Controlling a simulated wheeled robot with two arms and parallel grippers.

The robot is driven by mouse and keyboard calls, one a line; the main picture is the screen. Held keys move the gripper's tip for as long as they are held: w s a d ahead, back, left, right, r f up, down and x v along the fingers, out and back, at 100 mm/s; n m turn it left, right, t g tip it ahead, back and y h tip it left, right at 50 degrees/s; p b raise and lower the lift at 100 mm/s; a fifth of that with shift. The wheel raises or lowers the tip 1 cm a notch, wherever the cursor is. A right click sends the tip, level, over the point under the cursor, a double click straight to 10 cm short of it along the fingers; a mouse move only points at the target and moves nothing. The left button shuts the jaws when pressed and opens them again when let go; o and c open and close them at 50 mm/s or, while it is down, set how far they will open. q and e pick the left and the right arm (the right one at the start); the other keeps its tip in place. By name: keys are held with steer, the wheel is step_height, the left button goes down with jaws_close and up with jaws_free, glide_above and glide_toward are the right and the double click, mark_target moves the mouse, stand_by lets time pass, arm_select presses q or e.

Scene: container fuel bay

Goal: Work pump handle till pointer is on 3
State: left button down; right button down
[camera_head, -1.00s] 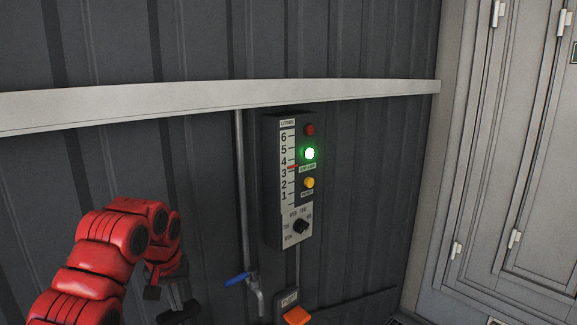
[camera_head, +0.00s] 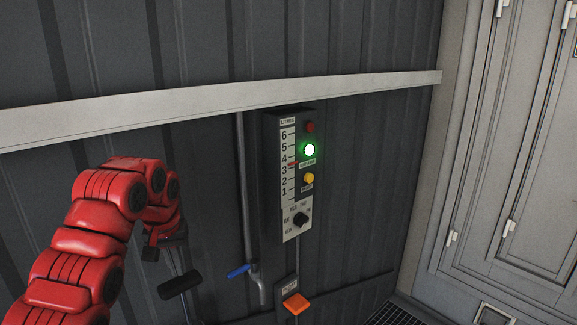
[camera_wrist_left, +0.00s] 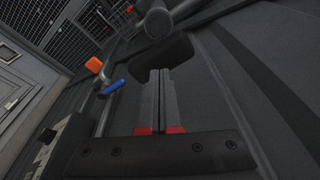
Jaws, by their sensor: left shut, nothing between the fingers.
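The gauge panel (camera_head: 285,175) is on the dark wall, with a scale marked 1 to 6. Its red pointer (camera_head: 292,164) sits between 3 and 4. The green lamp (camera_head: 309,150) is lit. A black handle bar (camera_head: 180,284) shows at the lower left, with a rod below it. My left gripper (camera_head: 180,267) is just above this bar. In the left wrist view, its fingers (camera_wrist_left: 163,75) are shut with nothing between them, their tips at the black bar (camera_wrist_left: 165,53). I cannot tell whether they touch it. My right gripper is not in view.
A pipe with a blue lever (camera_head: 238,271) and an orange block (camera_head: 295,304) are right of the handle. A yellow button (camera_head: 309,178) and a black knob (camera_head: 301,220) are on the panel. A pale rail (camera_head: 210,106) crosses the wall above. Grey cabinets (camera_head: 500,160) stand right.

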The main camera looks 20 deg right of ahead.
mark_target(184, 302)
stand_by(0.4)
arm_select(q)
step_height(184, 302, down, 12)
steer(key=b, duration=1)
steer(key=shift+s+f, duration=0.1)
steer(key=shift+f, duration=0.15)
steer(key=shift+r, duration=0.1)
step_height(184, 302, up, 12)
steer(key=p, duration=0.8)
steer(key=shift+r, duration=0.15)
